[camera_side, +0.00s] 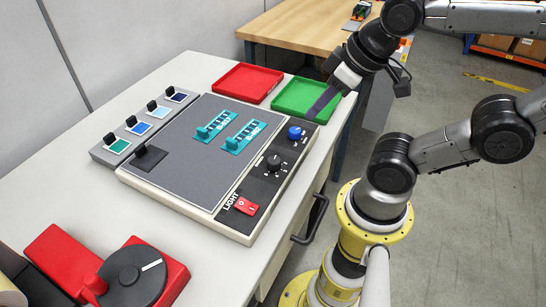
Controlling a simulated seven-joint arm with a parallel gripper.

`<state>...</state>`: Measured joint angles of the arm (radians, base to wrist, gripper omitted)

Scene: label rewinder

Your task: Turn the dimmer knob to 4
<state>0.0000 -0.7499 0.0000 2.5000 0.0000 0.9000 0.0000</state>
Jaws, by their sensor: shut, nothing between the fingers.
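The black dimmer knob (273,162) sits on the dark control strip along the right side of the grey panel. A ring of small white marks surrounds it; the number it points at is too small to read. My gripper (313,114) is shut and empty. Its dark fingers hang in front of the green tray, above and to the right of the knob in the picture. The gripper is apart from the knob and hides part of the green tray.
A blue knob (295,132) and a red LIGHT switch (246,206) flank the dimmer. A red tray (246,83) and the green tray (292,98) lie behind the panel. Teal parts (210,130) sit on it. A red unit with a black dial (133,275) stands in front.

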